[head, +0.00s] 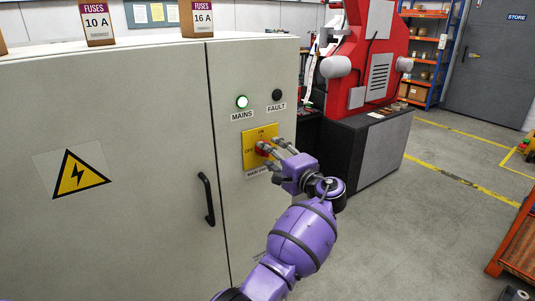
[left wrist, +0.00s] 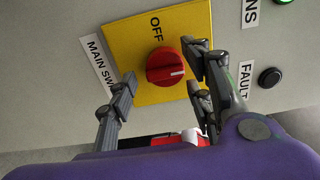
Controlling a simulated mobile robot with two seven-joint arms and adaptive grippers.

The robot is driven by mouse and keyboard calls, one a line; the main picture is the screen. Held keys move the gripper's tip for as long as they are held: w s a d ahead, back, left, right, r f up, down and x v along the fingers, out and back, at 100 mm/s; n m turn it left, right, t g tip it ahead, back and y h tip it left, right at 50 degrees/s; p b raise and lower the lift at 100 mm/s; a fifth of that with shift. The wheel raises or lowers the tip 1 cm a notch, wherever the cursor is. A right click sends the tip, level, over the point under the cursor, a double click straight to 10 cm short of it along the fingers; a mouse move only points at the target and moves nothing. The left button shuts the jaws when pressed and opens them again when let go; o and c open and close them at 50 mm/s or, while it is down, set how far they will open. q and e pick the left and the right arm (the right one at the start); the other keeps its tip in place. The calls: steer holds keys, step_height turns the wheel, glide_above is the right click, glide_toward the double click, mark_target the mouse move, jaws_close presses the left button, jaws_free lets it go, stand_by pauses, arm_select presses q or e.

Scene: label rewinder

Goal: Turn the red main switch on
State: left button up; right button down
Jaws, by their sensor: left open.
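The red main switch (head: 261,149) is a round knob on a yellow plate (head: 248,142) on the grey cabinet's front. In the left wrist view the red knob (left wrist: 164,67) shows clearly, with OFF above it. Its white mark points right there, away from OFF, toward the side where the head view shows ON at the plate's top. In the left wrist view a finger covers part of the plate. My right gripper is out of view.
The green MAINS lamp (head: 242,102) is lit above the plate; the FAULT lamp (head: 277,95) is dark. A black door handle (head: 207,198) sticks out at the left. A red machine (head: 366,55) stands on a dark base behind the cabinet.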

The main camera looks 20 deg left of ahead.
arm_select(q)
steer(key=v, duration=1)
steer(key=w+d+f+t+h, duration=0.1)
steer(key=w+d+t+h, duration=0.2)
steer(key=w+d+h, duration=0.15)
steer(key=s+f+n+h, duration=0.1)
steer(key=s+f+h, duration=0.45)
steer(key=f, duration=0.45)
steer(key=s+f+h, duration=0.4)
steer(key=s+f, duration=0.2)
steer(key=f, duration=0.5)
steer(key=s+a+f+n+g, duration=0.1)
steer(key=s+f, duration=0.5)
steer(key=s, duration=0.8)
steer(key=s+a+f+n+g+p, duration=0.1)
steer(key=s+a+f, duration=0.5)
steer(key=s, duration=0.8)
steer(key=s+a+f+n+g+p, duration=0.1)
steer(key=s+a+f+n+g, duration=0.2)
steer(key=s, duration=1.1)
step_height(320, 180, down, 4)
steer(key=shift+a+r+n+h, duration=0.25)
steer(key=shift+a+n+h, duration=0.1)
steer(key=shift+n, duration=0.35)
